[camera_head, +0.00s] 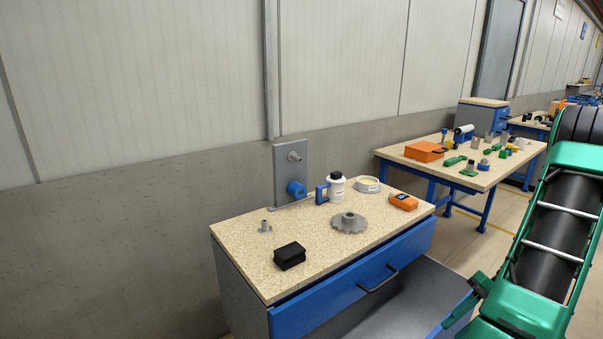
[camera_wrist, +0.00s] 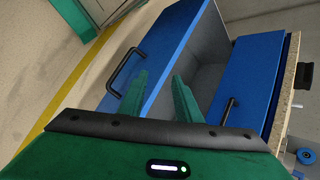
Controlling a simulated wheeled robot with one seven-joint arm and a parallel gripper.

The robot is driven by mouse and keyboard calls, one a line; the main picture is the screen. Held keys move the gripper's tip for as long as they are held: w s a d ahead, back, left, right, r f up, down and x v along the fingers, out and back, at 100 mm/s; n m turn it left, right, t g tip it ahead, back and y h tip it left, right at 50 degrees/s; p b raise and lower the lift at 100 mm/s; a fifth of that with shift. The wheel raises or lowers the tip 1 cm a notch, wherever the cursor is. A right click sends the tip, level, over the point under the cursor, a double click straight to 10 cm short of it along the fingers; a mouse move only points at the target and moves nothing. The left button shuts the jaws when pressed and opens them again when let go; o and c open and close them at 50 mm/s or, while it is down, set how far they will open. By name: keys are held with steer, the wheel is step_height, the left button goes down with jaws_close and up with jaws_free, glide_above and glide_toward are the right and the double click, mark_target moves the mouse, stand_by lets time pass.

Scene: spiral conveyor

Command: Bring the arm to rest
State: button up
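My gripper (camera_wrist: 160,77) shows in the wrist view as two green fingers standing apart, with nothing between them. It is open and empty. Beyond the fingers is a pulled-out lower drawer (camera_wrist: 170,50) with a blue front, a black handle and a grey inside that looks empty where it shows. The upper blue drawer (camera_wrist: 248,85) is shut. In the head view the lower drawer (camera_head: 405,308) stands out beneath the shut upper drawer (camera_head: 345,291) of a bench. I cannot tell from the wrist view how far the fingers are from the drawer front.
The speckled bench top (camera_head: 240,246) carries a black block (camera_head: 290,256), a grey gear (camera_head: 349,223), a white bottle (camera_head: 337,188), a round tin (camera_head: 368,184) and an orange device (camera_head: 403,201). A second bench (camera_head: 398,155) stands behind. A green structure (camera_head: 570,155) fills the right.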

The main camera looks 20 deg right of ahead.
steer(key=w+a+r+n+g+h, duration=0.1)
steer(key=a+r+g+h, duration=0.1)
steer(key=a+r, duration=0.4)
steer(key=w+a+r+g+h, duration=0.1)
steer(key=a+r+h, duration=0.25)
steer(key=r, duration=0.55)
steer(key=s+a+r+t+h, duration=0.1)
steer(key=s+a+r+h, duration=0.1)
steer(key=s+a+r, duration=0.4)
steer(key=shift+s+a+r+n, duration=0.4)
steer(key=shift+s+a, duration=0.3)
steer(key=shift+a, duration=1.5)
steer(key=shift+h, duration=0.25)
steer(key=shift+w+f, duration=0.25)
steer(key=shift+w, duration=0.35)
